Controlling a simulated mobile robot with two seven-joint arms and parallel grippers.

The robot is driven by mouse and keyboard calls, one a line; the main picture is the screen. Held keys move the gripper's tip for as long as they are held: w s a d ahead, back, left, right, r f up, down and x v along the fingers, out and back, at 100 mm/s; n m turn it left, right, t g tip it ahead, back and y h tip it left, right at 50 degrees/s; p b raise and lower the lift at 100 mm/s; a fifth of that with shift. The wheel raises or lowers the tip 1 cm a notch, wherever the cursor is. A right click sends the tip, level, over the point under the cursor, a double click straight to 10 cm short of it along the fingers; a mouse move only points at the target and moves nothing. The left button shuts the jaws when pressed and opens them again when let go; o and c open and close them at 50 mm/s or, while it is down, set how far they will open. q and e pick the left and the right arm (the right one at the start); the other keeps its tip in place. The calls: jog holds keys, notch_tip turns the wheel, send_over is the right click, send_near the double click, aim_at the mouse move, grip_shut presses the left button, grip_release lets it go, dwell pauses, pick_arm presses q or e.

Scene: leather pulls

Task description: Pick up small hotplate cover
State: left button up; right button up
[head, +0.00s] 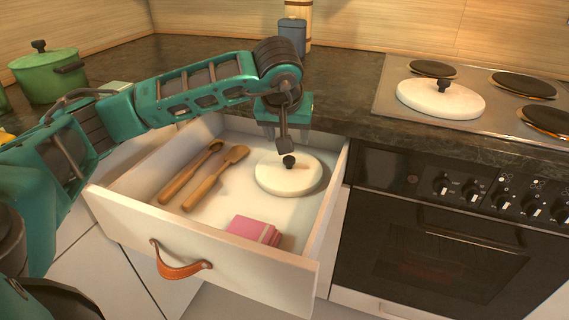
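The small hotplate cover (288,178) is a round white disc with a black knob on top. It lies flat in the right rear part of the open drawer (205,248). My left gripper (288,137) points down just above and behind the knob. Its two grey fingertips are apart and nothing shows held between them. A dark bar hangs between the fingers and ends close to the knob; I cannot tell whether it touches. My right gripper is not in view.
Two wooden spoons (214,177) and a folded pink cloth (254,230) lie in the drawer. A larger white cover (440,100) sits on the stove (490,110) at right. A green pot (48,76) and a grey canister (292,35) stand on the counter.

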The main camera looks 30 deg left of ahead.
pick_arm(q)
jog(key=b, duration=0.1)
send_near(289, 158)
jog(key=f, duration=0.1)
jog(key=w+f, duration=0.1)
jog(key=shift+d+f, duration=0.2)
jog(key=shift+f, duration=0.2)
jog(key=b+x, duration=0.1)
jog(key=x, duration=0.1)
jog(key=a+x, duration=0.1)
jog(key=x, duration=0.1)
jog(key=shift+w+f+b, duration=0.15)
jog(key=shift+b, duration=0.2)
jog(key=shift+w+a+f, duration=0.1)
jog(key=shift+w+f, duration=0.2)
jog(key=shift+f, duration=0.15)
jog(key=shift+c, duration=0.4)
jog(key=c, duration=1.1)
